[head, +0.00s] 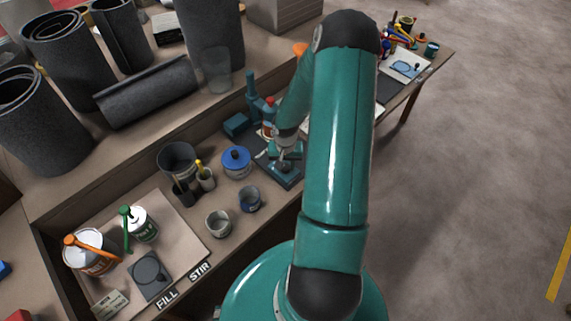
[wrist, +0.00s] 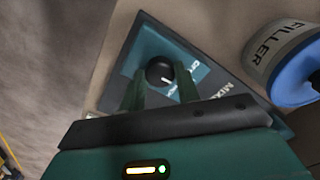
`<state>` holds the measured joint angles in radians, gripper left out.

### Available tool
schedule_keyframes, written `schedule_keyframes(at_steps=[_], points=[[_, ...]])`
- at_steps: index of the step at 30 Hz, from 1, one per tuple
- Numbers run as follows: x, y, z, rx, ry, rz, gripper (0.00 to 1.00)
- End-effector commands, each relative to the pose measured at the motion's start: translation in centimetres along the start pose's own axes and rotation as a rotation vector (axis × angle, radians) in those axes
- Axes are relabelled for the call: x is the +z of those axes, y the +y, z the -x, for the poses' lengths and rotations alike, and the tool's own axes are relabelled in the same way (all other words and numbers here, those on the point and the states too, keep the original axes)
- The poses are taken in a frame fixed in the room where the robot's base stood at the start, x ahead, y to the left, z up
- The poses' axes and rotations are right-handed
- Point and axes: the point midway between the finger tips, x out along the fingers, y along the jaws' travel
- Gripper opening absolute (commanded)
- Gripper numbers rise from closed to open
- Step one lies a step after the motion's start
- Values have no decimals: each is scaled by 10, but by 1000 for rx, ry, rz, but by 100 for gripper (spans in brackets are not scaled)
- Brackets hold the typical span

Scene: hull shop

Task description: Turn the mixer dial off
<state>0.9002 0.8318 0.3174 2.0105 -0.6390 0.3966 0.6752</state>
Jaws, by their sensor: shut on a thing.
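The mixer dial (wrist: 160,72) is a round black knob with a pale pointer mark, set on a teal panel of the mixer base (wrist: 205,72). Lettering shows on the panel, partly hidden by my fingers. My gripper (wrist: 158,80) has its two green fingers on either side of the dial, shut on it. In the head view the mixer (head: 254,100) is a teal stand on the bench, with its base (head: 286,176) at the front. My gripper (head: 285,158) is over that base, and the dial is hard to make out there.
A blue-lidded tub (head: 236,162) stands left of the mixer; a tub marked FILLER (wrist: 284,50) is close right of my gripper in the wrist view. Small cups (head: 249,199) stand in front. Open floor (head: 480,150) is at right.

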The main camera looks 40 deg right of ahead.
Motion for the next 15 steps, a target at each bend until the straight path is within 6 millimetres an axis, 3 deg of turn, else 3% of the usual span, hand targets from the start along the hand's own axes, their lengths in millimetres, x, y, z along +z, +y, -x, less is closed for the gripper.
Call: schedule_keyframes(at_steps=[15], points=[[0,0,0,2,-1,184,9]])
